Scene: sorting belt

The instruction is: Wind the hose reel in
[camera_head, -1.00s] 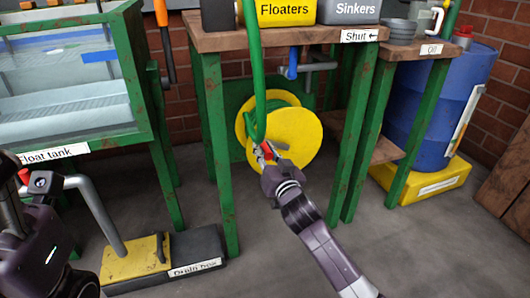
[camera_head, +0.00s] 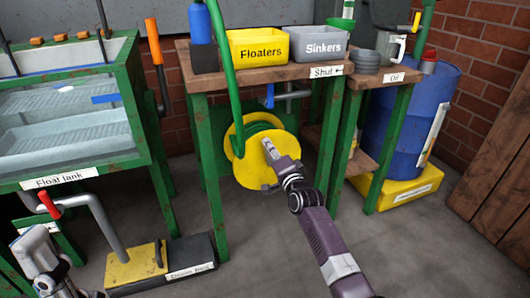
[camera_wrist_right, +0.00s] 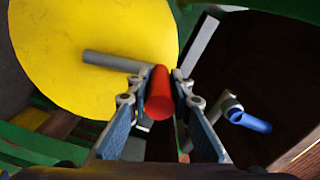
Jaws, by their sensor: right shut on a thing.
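The hose reel (camera_head: 258,166) has yellow discs and stands under the wooden bench. Green hose (camera_head: 222,75) arches down past the bench front to the reel, and green coils show between the discs. My right gripper (camera_head: 268,148) is at the front disc. In the right wrist view, its fingers (camera_wrist_right: 158,88) are shut on the red crank handle (camera_wrist_right: 159,100), with the grey crank arm (camera_wrist_right: 108,62) beside the yellow disc (camera_wrist_right: 85,40). The handle is hidden in the head view. My left gripper (camera_head: 45,265) is at the lower left, its jaw opening unclear.
A float tank (camera_head: 70,150) stands left, with a drain box (camera_head: 185,262) on the floor below it. The bench (camera_head: 215,68) carries the Floaters bin (camera_head: 258,47) and Sinkers bin (camera_head: 318,45). A blue drum (camera_head: 408,125) is at right. Front floor is mostly clear.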

